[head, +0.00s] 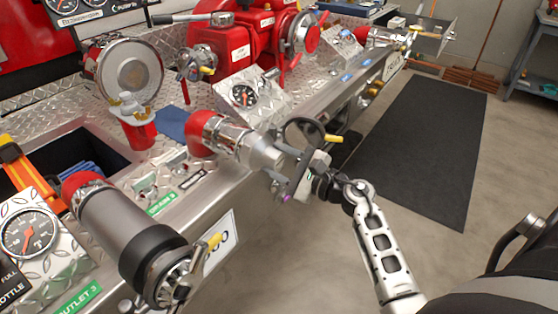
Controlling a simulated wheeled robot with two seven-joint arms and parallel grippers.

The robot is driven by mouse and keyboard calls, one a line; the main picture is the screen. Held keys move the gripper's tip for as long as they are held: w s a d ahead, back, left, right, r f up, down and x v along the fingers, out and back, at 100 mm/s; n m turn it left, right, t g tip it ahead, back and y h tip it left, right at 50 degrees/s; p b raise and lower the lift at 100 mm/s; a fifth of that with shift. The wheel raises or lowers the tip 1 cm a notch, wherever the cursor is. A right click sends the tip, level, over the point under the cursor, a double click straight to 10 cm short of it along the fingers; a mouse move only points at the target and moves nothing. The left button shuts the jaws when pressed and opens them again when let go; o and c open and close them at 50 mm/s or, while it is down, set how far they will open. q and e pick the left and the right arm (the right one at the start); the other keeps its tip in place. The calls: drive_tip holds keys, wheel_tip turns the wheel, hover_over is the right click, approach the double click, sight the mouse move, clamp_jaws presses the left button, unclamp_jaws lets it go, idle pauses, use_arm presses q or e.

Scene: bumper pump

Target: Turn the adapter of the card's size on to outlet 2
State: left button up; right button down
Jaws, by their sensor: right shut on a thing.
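A chrome fitting (229,133) comes out of a red elbow (202,132) in the middle of the panel. A tapered silver adapter (262,152) sits in line with its end; I cannot tell how far it is on. My right gripper (291,177) is at the adapter's narrow end, shut on the adapter, its fingers partly hiding that end. A dark ring and a yellow-tipped lever (333,138) show just behind the gripper. A white card (219,243) hangs on the panel's front edge, its marking partly hidden. My left gripper is out of view.
A pressure gauge (243,95) stands behind the middle fitting. A dark floor mat (415,140) and bare floor lie to the right.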

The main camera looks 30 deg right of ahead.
drive_tip(key=shift+w+a+b, duration=0.25)
drive_tip(key=shift+w+b, duration=0.3)
drive_tip(key=shift+w, duration=0.1)
idle(0.7)
drive_tip(key=shift+r, duration=0.1)
drive_tip(key=shift+r+m+p, duration=0.15)
drive_tip(key=shift+m+p, duration=0.55)
drive_tip(key=shift+m, duration=0.1)
drive_tip(key=shift+m+p, duration=0.45)
drive_tip(key=shift+m, duration=0.85)
drive_tip(key=shift+f+m+p, duration=0.25)
drive_tip(key=shift+m+p, duration=0.05)
drive_tip(key=shift+m, duration=0.2)
